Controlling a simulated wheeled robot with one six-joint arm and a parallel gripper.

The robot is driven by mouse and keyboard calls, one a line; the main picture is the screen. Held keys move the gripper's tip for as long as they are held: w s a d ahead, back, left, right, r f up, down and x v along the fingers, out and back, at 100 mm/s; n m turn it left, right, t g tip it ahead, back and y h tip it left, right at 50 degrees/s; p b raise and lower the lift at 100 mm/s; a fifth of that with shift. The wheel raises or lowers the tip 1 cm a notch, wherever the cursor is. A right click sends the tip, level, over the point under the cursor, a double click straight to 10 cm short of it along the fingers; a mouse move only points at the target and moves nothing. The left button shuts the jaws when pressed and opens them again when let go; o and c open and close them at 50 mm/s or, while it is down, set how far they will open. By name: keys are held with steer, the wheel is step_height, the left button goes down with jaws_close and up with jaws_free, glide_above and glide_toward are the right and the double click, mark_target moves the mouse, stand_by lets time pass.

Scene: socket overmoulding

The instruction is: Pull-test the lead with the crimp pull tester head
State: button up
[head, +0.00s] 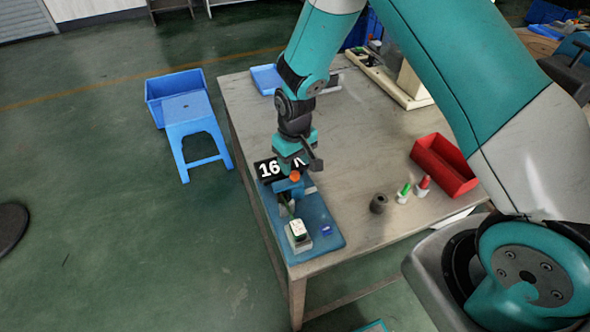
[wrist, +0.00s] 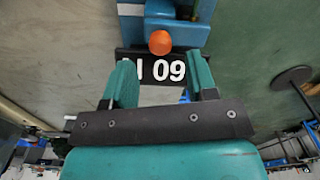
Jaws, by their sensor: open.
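The crimp pull tester stands at the table's left edge on a blue base plate (head: 322,222). Its black display (head: 268,169) shows "16" and an "N", partly covered by my gripper. In the wrist view the display (wrist: 160,67) reads upside down, between my fingers. An orange knob (head: 295,176) tops the blue tester head (head: 289,187); the knob also shows in the wrist view (wrist: 160,42). My gripper (head: 297,160) is open, close above the display and behind the knob. Nothing shows between its fingers (wrist: 160,85) as held. I cannot make out the lead.
A pale block (head: 298,233) and a small blue piece (head: 326,230) sit on the plate's near end. A dark grey cylinder (head: 378,203), green (head: 404,192) and red-topped (head: 423,184) bottles and a red bin (head: 444,165) stand to the right. The table's middle is clear.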

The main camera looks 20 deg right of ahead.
mark_target(294, 173)
steer(key=shift+f+p, duration=0.35)
steer(key=shift+f, duration=2.1)
